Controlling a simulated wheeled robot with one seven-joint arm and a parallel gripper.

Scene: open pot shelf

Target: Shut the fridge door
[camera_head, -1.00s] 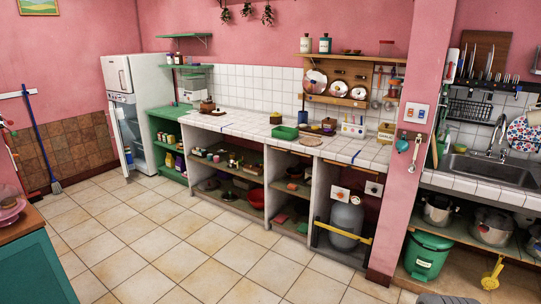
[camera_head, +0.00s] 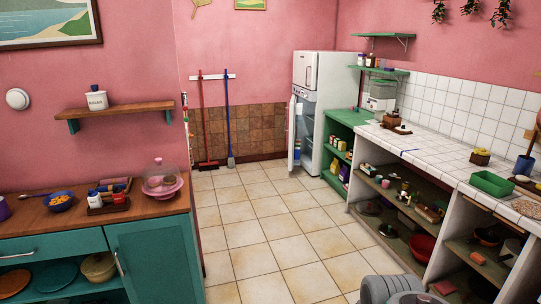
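The white fridge (camera_head: 336,100) stands against the far wall, right of centre. Its lower door (camera_head: 292,140) stands open, swung out to the left and seen nearly edge-on, with items on its inner side. The lit interior with shelves (camera_head: 307,130) shows beside the door. The upper freezer door (camera_head: 305,70) looks shut. A grey rounded part of my arm shows at the bottom edge, right of centre, far from the fridge. My gripper is not in view.
A tiled floor (camera_head: 262,222) lies clear up to the fridge. A teal cabinet with a wooden top (camera_head: 100,215) borders it on the left. A tiled counter with open shelves (camera_head: 425,155) runs along the right. A broom (camera_head: 228,125) and a red-handled tool (camera_head: 202,125) hang left of the fridge.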

